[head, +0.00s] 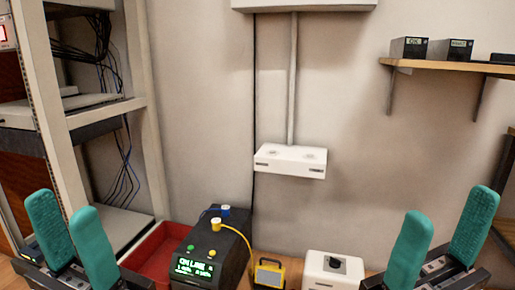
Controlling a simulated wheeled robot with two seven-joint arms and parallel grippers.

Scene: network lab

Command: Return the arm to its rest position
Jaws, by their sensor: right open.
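My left gripper (68,238) is at the lower left, its two teal fingers pointing up. A narrow gap shows between the fingers, with nothing in it. My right gripper (444,238) is at the lower right, its teal fingers pointing up and spread wide. It is empty. Neither gripper touches any object that I can see. The arms behind the grippers are mostly out of view.
A black device (214,250) with a green display and a yellow cable stands between the grippers. Beside it are a red tray (152,250), a small yellow-framed item (269,273) and a white box (333,270). A rack (138,90) stands left; a shelf (450,68) hangs right.

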